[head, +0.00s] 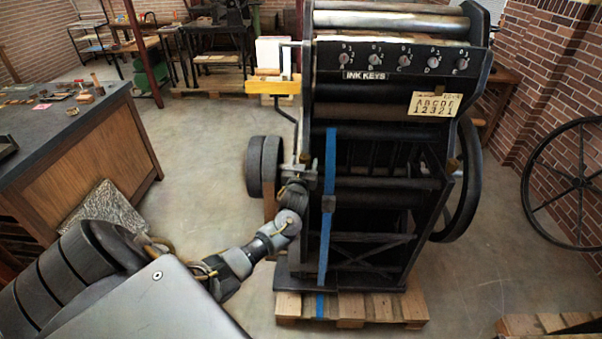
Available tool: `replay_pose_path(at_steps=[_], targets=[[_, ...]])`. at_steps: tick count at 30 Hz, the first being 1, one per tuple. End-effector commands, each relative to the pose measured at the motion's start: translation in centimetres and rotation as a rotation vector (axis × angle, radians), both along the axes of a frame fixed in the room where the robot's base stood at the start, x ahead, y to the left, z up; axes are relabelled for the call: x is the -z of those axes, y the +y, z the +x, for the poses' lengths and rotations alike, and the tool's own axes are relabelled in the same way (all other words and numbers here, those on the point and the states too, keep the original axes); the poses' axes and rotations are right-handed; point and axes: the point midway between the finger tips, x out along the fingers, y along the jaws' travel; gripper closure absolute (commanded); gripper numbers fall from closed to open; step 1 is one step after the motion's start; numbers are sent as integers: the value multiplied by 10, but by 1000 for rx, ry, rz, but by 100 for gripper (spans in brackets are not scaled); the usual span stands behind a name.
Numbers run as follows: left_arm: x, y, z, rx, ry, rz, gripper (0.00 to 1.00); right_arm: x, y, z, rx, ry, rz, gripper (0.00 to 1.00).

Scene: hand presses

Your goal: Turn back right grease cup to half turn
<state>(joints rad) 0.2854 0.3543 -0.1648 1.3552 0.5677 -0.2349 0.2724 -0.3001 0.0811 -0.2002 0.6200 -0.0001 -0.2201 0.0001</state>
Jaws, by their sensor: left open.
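A black printing press (375,200) stands upright on a wooden pallet. My left arm reaches in from the lower left, and my left gripper (304,172) points up at the press's left side frame. It is open, close to the frame; I cannot tell whether it touches anything. No grease cup can be made out clearly between its fingers. A small brass-coloured part (453,165) shows on the right side frame; I cannot tell whether it is a grease cup. The back of the press is hidden. My right gripper is not in view.
A row of ink keys (404,60) with a label spans the press top. A blue strap (327,200) hangs down its front. A dark flywheel (467,180) is at its right. A workbench (80,135) stands left. The pallet (350,309) sits under the press.

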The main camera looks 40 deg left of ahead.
Motion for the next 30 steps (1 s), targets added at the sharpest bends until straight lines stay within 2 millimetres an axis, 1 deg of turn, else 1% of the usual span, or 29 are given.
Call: replay_pose_path(at_steps=[1,9,12,15,18,22,27,28,30], targets=[[3,-4,-7,2,0,-2,42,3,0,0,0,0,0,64],[4,-31,-52,2,0,-4,42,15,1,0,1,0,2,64],[3,-39,-66,0,-1,-3,42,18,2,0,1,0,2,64],[2,-45,-76,1,-1,-3,42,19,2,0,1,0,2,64],[1,-47,-81,-1,0,-2,42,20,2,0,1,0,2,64],[0,-48,-83,-1,0,-2,42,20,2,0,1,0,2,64],[0,-48,-83,-1,0,-1,42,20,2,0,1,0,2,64],[0,-48,-83,-1,0,-2,43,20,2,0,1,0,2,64],[0,-51,-78,-1,-15,-9,43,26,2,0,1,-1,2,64]])
